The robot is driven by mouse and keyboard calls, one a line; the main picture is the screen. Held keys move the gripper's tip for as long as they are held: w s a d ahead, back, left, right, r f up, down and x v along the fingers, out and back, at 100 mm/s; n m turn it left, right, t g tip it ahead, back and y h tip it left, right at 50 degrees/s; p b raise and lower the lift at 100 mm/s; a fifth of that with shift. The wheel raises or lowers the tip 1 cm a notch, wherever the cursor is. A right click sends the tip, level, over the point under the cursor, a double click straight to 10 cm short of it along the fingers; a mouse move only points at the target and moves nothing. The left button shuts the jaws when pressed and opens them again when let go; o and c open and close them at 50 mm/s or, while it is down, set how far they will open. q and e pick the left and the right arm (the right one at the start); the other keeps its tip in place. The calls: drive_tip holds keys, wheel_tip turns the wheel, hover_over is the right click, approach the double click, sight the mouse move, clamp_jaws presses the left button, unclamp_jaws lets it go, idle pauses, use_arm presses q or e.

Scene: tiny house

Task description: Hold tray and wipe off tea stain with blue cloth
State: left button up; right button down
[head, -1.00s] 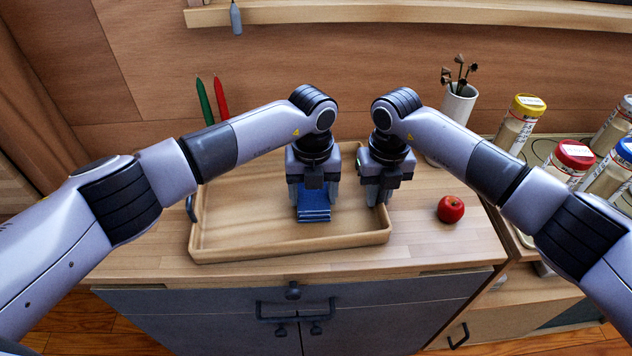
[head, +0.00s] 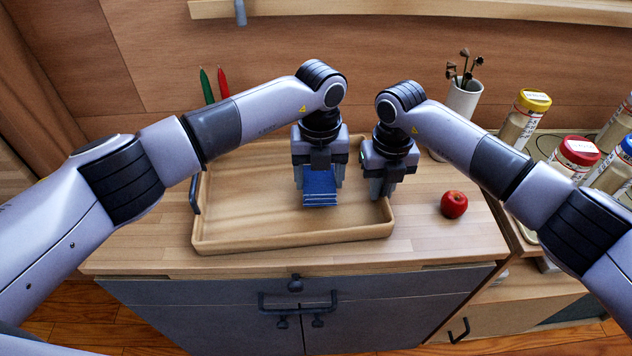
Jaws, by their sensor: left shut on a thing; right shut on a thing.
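A wooden tray (head: 290,240) with raised rims lies on the wooden cabinet top. My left gripper (head: 320,186) is shut on a folded blue cloth (head: 320,190) over the right half of the tray. I cannot tell whether the cloth touches the tray floor. My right gripper (head: 381,190) is shut on the tray's right rim. The part of the tray behind my grippers is hidden. No tea stain shows on the visible tray floor; one under the cloth or gripper would be hidden.
A red apple (head: 454,205) sits right of the tray. A white vase (head: 461,104) stands behind it. Several lidded jars (head: 524,116) stand at the right. A green pen (head: 207,87) and a red pen (head: 222,83) stand at the back left. The counter's front strip is clear.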

use_arm(q)
drive_tip(key=shift+r, duration=2.55)
use_arm(e)
drive_tip(key=c, duration=1)
unclamp_jaws()
drive_tip(key=shift+r, duration=0.15)
wheel_tip(320, 180, up, 12)
drive_tip(key=shift+f, duration=0.1)
